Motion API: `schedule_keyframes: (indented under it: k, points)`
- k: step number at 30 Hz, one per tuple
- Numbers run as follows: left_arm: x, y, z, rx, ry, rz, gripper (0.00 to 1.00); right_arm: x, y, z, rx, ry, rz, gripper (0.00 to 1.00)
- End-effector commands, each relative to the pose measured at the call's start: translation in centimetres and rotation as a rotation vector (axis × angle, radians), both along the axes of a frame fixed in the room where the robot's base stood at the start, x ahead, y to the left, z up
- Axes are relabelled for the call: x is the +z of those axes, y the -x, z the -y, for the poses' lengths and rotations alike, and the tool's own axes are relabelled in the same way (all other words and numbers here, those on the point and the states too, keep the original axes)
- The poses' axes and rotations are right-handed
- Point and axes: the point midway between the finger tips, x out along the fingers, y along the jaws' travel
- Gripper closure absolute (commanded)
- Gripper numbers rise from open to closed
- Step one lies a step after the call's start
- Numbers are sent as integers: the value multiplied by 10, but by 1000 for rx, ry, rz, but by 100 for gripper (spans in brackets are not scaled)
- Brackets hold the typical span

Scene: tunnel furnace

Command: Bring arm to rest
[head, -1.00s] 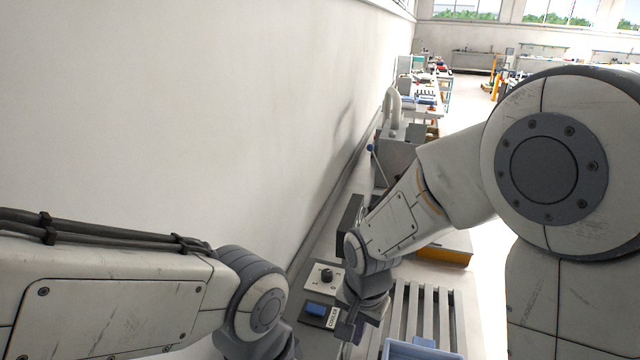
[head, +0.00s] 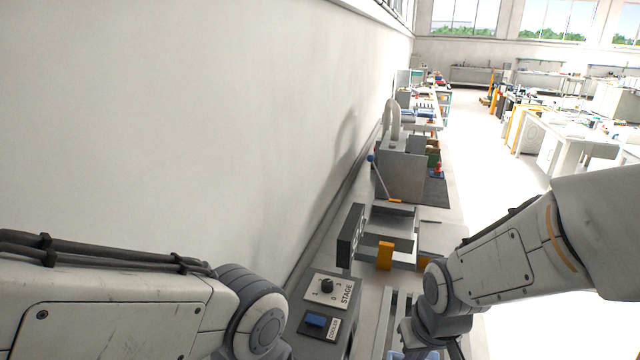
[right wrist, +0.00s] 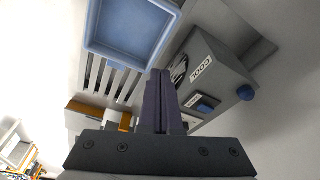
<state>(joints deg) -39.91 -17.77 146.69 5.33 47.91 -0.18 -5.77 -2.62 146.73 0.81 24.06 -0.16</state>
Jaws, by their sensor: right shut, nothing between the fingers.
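My right arm comes in from the right in the head view. Its gripper hangs at the bottom edge there, mostly cut off. In the right wrist view the right gripper (right wrist: 163,100) shows two dark fingers pressed together, with nothing between them. My left arm comes in from the left in the head view; its gripper is out of the frame.
A control box with a STAGE knob (head: 327,287) and a blue switch (head: 315,320) stands by the wall. A box marked COOL (right wrist: 205,75) and a blue tray (right wrist: 90,40) lie beyond the right fingers. Behind stands a grey machine (head: 402,175).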

Motion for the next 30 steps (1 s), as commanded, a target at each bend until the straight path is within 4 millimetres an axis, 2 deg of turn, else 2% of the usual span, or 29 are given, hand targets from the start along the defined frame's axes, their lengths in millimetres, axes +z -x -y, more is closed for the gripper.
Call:
schedule_keyframes:
  k: [1, 5, 10, 15, 18, 24, 30]
  points:
    - [-14, 0, 0, 0, 0, 0, 50, -11, 3, -8, 27, -2, -3, 100]
    - [-33, 0, 0, 1, 0, 0, 50, -24, 15, -27, 96, -5, -24, 100]
    - [-66, 0, 0, 2, 0, 0, 50, -46, 38, -56, 211, -11, -57, 100]
    - [-114, 0, 0, 3, 0, 0, 50, -79, 78, -89, 382, -13, -106, 100]
    - [-134, 0, 0, 4, 0, 0, 50, -91, 102, -102, 469, -12, -136, 100]
    - [-146, 0, 0, 4, 0, 0, 50, -96, 124, -109, 549, -6, -166, 100]
    - [-144, 0, 0, 4, 0, 0, 50, -94, 125, -109, 552, -5, -169, 100]
